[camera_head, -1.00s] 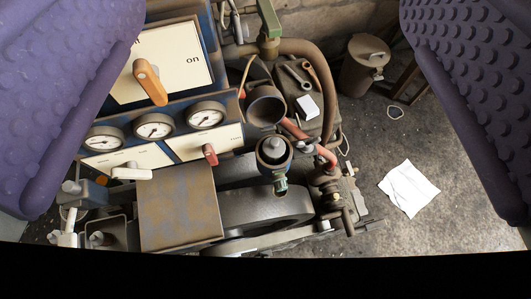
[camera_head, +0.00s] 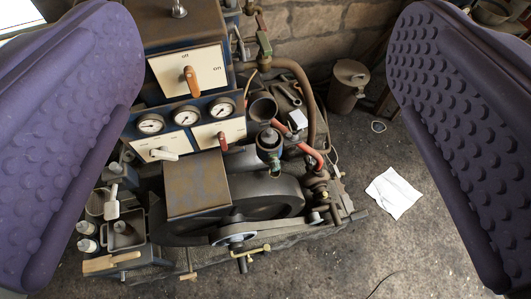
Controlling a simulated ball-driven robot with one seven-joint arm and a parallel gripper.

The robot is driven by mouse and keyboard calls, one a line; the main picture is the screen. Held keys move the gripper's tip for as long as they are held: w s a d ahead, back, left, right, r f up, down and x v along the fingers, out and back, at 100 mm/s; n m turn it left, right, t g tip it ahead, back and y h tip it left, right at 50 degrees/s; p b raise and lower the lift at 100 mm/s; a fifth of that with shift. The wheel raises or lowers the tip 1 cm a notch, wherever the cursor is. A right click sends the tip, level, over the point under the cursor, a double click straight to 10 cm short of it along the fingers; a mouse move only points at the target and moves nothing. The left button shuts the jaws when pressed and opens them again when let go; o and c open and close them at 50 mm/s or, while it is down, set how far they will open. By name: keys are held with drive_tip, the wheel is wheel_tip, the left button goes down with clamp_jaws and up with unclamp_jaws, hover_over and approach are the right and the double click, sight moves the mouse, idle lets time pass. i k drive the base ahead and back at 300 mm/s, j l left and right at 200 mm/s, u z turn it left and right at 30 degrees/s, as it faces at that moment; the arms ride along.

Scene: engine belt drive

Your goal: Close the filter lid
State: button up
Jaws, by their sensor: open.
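My gripper (camera_head: 268,150) is open and empty. Its two purple studded fingers stand wide apart at the left and right of the view, with the engine between and beyond them. A dark round cup with an open mouth (camera_head: 263,109) sits on the engine right of the gauges. Just below it is a dark cylindrical fitting with a small knob on top (camera_head: 269,138) and a greenish lower end. I cannot tell for certain which part is the filter lid. Neither finger touches these parts.
A panel with an orange lever (camera_head: 191,80) and three gauges (camera_head: 185,116) stands behind. A rusty box cover (camera_head: 196,184) and belt wheel (camera_head: 275,196) are in front. A lidded can (camera_head: 347,85) and white paper (camera_head: 393,193) are on the floor at right.

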sight(261, 106)
drive_tip(key=i+l+z, duration=0.25)
drive_tip(key=l+z, duration=0.15)
drive_tip(key=l, duration=0.2)
drive_tip(key=i+l+z, duration=0.3)
drive_tip(key=l+z, duration=0.15)
drive_tip(key=l, duration=0.15)
drive_tip(key=i+l+z, duration=0.85)
drive_tip(key=i+z, duration=0.4)
drive_tip(key=i+u, duration=0.4)
drive_tip(key=i+l+u, duration=0.2)
drive_tip(key=i+u, duration=0.25)
drive_tip(key=i, duration=0.15)
drive_tip(key=i+j+u, duration=0.2)
drive_tip(key=u, duration=0.3)
drive_tip(key=i+j+u, duration=0.1)
drive_tip(key=i+u, duration=0.15)
drive_tip(key=u, duration=0.25)
drive_tip(key=i+u, duration=0.3)
drive_tip(key=u, duration=0.2)
drive_tip(key=i+l+u, duration=0.1)
drive_tip(key=i+u, duration=0.15)
drive_tip(key=u, duration=0.25)
drive_tip(key=i+l+u, duration=0.15)
drive_tip(key=u, duration=0.35)
drive_tip(key=i+u, duration=0.7)
drive_tip(key=i+l+u, duration=0.15)
drive_tip(key=u, duration=0.15)
